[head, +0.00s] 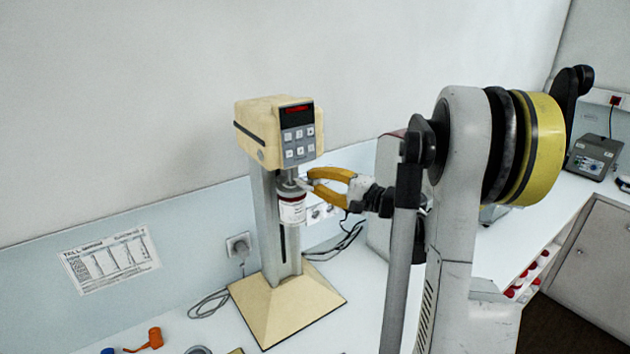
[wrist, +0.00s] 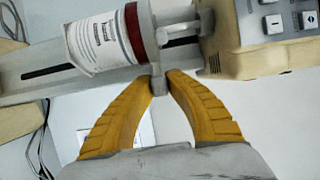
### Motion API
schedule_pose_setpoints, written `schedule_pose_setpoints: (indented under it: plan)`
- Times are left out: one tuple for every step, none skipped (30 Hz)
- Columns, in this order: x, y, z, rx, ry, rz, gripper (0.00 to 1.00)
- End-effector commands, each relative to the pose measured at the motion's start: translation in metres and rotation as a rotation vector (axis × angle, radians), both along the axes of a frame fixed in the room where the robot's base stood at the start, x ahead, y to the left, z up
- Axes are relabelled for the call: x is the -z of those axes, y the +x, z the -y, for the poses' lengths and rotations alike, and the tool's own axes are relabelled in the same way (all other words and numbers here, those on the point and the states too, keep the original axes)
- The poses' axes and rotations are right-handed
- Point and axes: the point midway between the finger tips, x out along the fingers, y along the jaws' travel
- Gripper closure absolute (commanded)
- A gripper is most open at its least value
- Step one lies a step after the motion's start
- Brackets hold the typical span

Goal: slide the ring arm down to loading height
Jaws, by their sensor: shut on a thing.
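The cream mill (head: 278,125) stands on the bench, with a grey slotted column (head: 266,225) and a square base (head: 285,305). A white labelled jar with a dark red band (head: 292,211) hangs at the ring arm (head: 288,187), high on the column just under the mill head. In the wrist view the jar (wrist: 97,42) lies across the top, and a small grey tab of the ring arm (wrist: 158,84) sits between my fingertips. My gripper (head: 309,181) has yellow fingers and comes from the right. It is shut on this tab, and the fingertips partly hide it.
A wall socket (head: 238,245) and cables are behind the mill. An orange object (head: 150,340) and a blue one (head: 108,351) lie at the front left of the bench. A printed chart (head: 110,262) is on the wall. Below the jar the space down to the base is clear.

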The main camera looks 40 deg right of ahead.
Motion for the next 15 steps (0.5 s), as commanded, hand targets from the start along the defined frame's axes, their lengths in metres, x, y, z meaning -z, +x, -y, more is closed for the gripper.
schedule_pose_setpoints:
  plan:
    - [-0.0017, 0.0004, -0.0004, -0.001, 0.0, 0.001, 1.0]
    - [-0.0019, 0.0004, -0.0004, -0.001, 0.001, 0.002, 1.0]
    - [-0.002, 0.0004, -0.0004, -0.001, 0.001, 0.002, 1.0]
    - [-0.0022, 0.0004, -0.0004, -0.001, 0.002, 0.002, 0.81]
    - [-0.0022, 0.0005, -0.0004, -0.001, 0.002, 0.002, 0.73]
    - [-0.0022, 0.0004, -0.0004, -0.001, 0.002, 0.002, 0.73]
    - [-0.0022, 0.0004, -0.0004, -0.001, 0.002, 0.002, 0.73]
    - [-0.0022, 0.0004, -0.0004, -0.001, 0.001, 0.002, 0.73]
    - [-0.0021, 0.0003, -0.0002, -0.001, 0.001, 0.002, 0.73]
    - [-0.0021, 0.0003, -0.0002, -0.001, 0.001, 0.002, 0.73]
    - [-0.0021, 0.0003, -0.0002, -0.001, 0.001, 0.002, 0.73]
    - [-0.002, 0.0003, -0.0002, -0.001, 0.001, 0.002, 0.73]
    - [-0.002, 0.0002, -0.0001, -0.001, 0.001, 0.002, 0.73]
    - [-0.002, -0.0003, 0.0001, 0.0, 0.001, 0.002, 0.73]
    - [-0.002, -0.0018, 0.0008, 0.0, 0.001, 0.002, 0.73]
